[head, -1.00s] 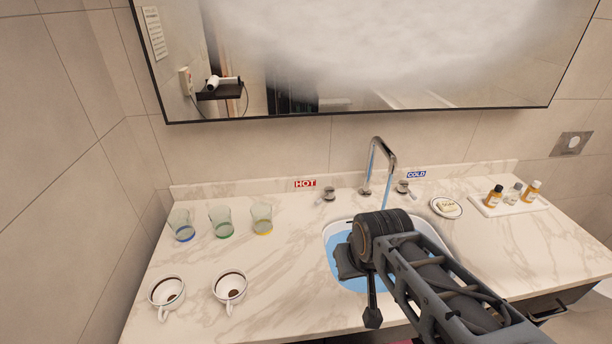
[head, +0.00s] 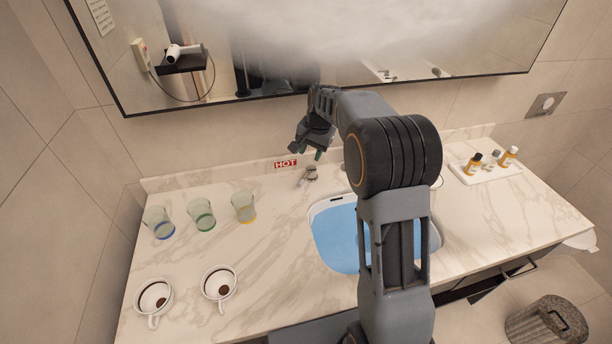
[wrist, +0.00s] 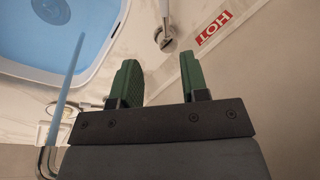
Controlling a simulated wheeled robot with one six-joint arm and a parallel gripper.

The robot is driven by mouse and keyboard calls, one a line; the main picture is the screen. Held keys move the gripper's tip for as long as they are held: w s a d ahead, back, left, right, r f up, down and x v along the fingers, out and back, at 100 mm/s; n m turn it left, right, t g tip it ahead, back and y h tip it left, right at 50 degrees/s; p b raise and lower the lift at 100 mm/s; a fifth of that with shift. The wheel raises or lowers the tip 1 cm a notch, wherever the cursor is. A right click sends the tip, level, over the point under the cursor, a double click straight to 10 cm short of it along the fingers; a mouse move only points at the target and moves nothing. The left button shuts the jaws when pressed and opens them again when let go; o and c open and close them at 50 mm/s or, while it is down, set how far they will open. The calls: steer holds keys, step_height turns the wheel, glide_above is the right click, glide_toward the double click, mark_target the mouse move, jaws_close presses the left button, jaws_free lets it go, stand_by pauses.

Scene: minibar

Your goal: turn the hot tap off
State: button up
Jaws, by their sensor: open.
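The hot tap handle (head: 310,174) is a small chrome lever on the counter, just below the red HOT label (head: 286,164). In the wrist view the handle (wrist: 166,38) lies just beyond the fingertips, roughly in line with the gap between them. My gripper (head: 307,152) is open and empty, above and close to the handle, apart from it. Its green fingers (wrist: 158,65) show well spread in the wrist view. A blue water stream (wrist: 68,75) runs from the chrome spout (wrist: 43,162) towards the basin. My arm hides the spout and cold tap in the head view.
The basin (head: 325,204) holds blue water. Several vessels stand at left: tumblers (head: 202,214) and two coffee cups (head: 220,283). A bottle tray (head: 490,176) stands at right. The mirror (head: 400,50) is close behind my gripper. The counter between tumblers and basin is clear.

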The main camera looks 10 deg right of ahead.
mark_target(303, 179)
steer(key=shift+m, duration=0.3)
steer(key=w+f, duration=0.1)
steer(key=f, duration=0.4)
steer(key=w+a+f+p, duration=0.1)
steer(key=f, duration=0.4)
steer(key=w+f+p, duration=0.1)
steer(key=w+f, duration=0.1)
steer(key=f, duration=0.3)
steer(key=shift+a, duration=0.25)
steer(key=shift+c, duration=0.5)
jaws_close()
